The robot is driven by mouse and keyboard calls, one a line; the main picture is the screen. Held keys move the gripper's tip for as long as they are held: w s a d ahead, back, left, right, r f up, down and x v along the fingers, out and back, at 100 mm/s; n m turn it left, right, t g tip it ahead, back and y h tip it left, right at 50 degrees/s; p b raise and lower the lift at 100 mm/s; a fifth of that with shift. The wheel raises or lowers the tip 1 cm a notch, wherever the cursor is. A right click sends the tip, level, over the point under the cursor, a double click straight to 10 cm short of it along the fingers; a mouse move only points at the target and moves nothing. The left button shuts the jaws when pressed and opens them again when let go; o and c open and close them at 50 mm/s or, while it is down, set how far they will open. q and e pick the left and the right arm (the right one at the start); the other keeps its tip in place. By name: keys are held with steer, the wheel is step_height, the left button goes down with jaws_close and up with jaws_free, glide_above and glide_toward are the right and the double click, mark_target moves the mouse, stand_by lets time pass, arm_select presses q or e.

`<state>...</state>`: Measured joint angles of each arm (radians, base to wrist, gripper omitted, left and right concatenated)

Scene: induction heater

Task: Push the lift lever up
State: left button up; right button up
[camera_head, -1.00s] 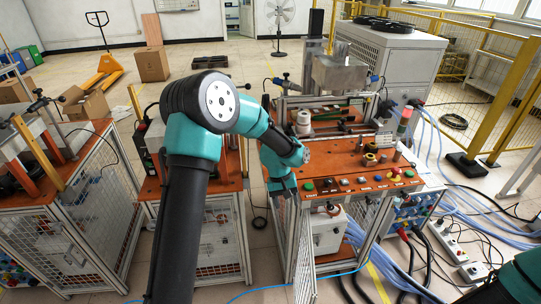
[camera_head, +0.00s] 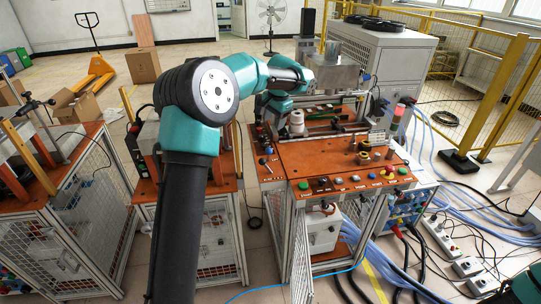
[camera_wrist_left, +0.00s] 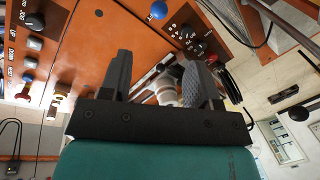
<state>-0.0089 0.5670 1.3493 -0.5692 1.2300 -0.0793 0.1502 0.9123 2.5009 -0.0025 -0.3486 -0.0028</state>
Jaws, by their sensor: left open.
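A small lever with a blue ball knob (camera_wrist_left: 158,10) shows at the top of the left wrist view, beside a panel strip with black knobs and white lettering. It also shows as a small blue-tipped lever (camera_head: 263,160) on the orange strip at the bench's left in the head view. I cannot read which control is marked as the lift lever. My left gripper (camera_wrist_left: 156,62) is open, with nothing between its fingertips. In the head view the left gripper (camera_head: 266,120) hangs above the bench's back left, partly hidden by its own wrist. The right gripper is out of view.
A white spool-like part (camera_head: 297,122) stands close to the left gripper. A row of buttons (camera_head: 354,180) lines the front of the orange bench (camera_head: 310,155). A metal box (camera_head: 336,74) stands above the back of the bench. The bench's middle is fairly clear.

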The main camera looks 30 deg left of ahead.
mark_target(269, 151)
arm_select(q)
steer(key=a+f, duration=0.1)
steer(key=f, duration=0.4)
steer(key=a+f, duration=0.1)
steer(key=f, duration=0.5)
steer(key=w+a+f, duration=0.1)
steer(key=f, duration=0.5)
steer(key=shift+a+f, duration=0.1)
jaws_close()
